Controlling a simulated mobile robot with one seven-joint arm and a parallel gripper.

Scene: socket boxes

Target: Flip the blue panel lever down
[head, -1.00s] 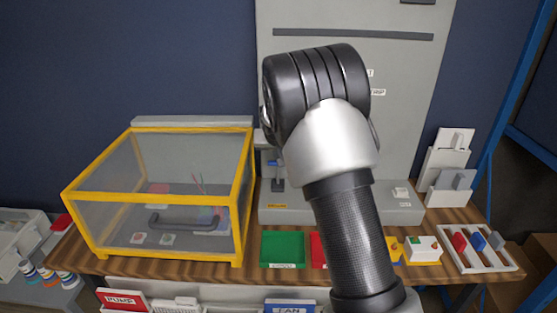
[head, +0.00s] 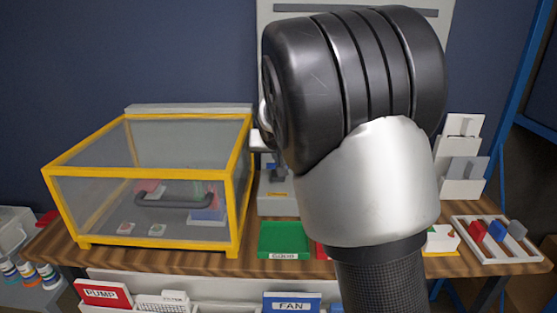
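A small fixture with a blue part (head: 269,162) stands on the grey machine left of my arm. It is partly covered by my arm, and I cannot tell whether it is the blue panel lever or how it is set. A rack (head: 520,256) at the right end of the bench holds red, blue and grey pieces; its blue piece (head: 496,231) is tilted. My gripper is not clearly visible; my large black and silver arm links fill the middle and hide most of the grey panel (head: 375,9) behind.
A yellow-framed clear case (head: 150,247) with a dark handle stands on the wooden bench (head: 190,262) at left. A green bin (head: 284,240) sits right of it. White upright holders (head: 461,160) stand at the back right. FAN (head: 291,303) and PUMP (head: 103,293) boxes are below the bench front.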

